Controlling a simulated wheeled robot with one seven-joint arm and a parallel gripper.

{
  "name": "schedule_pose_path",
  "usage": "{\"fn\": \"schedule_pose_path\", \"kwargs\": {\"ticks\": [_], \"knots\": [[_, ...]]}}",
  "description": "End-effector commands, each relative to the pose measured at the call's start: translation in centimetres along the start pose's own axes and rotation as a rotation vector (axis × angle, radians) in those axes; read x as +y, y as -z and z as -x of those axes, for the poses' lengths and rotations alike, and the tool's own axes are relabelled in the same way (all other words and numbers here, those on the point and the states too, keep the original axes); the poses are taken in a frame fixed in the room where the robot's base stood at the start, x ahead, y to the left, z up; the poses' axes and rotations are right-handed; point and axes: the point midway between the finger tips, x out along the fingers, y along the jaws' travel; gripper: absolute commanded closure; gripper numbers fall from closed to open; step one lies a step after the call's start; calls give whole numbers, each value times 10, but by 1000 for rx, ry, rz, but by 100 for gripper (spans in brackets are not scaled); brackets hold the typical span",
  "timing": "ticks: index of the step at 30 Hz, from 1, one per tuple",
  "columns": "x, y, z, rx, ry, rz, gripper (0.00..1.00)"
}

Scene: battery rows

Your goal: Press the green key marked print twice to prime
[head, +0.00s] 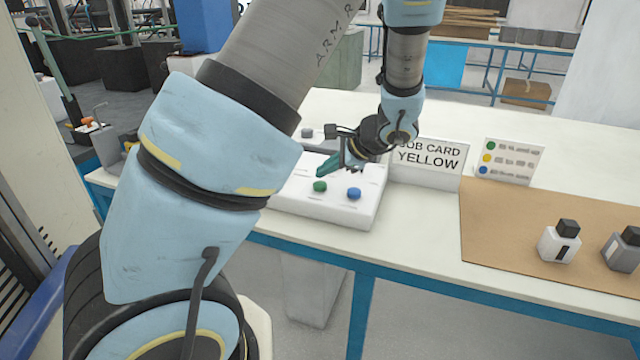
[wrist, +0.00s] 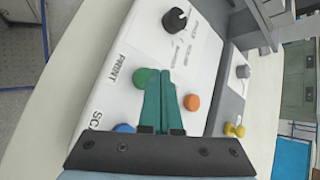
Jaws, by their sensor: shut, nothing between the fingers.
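The green key (head: 320,186) stands on the front of a white panel box (head: 344,214), left of a blue key (head: 354,193). In the wrist view the green key (wrist: 141,77) is beside the word PRINT, and the left finger partly covers it. My gripper (head: 322,172) has teal fingers, shut together and empty, pointing down at the panel. In the head view the tips show just above and behind the green key. In the wrist view my gripper (wrist: 160,74) has its tips at the key's right edge. I cannot tell whether they touch it.
The panel also bears an orange key (wrist: 192,102) and a black knob (wrist: 175,21). A sign (head: 428,159) reads JOB CARD YELLOW. A card (head: 510,160) with coloured dots stands right of it. Bottles (head: 559,243) stand on a brown mat (head: 490,228).

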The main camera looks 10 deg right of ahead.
Motion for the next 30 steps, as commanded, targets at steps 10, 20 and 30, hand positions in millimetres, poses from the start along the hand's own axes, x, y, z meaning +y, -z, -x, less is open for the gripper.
{"fn": "schedule_pose_path", "kwargs": {"ticks": [10, 20, 30], "knots": [[5, 5, -6, 0, 0, 0, 100], [4, 4, -6, 0, 0, 0, 100], [6, 6, -9, 0, 0, 0, 100]]}}
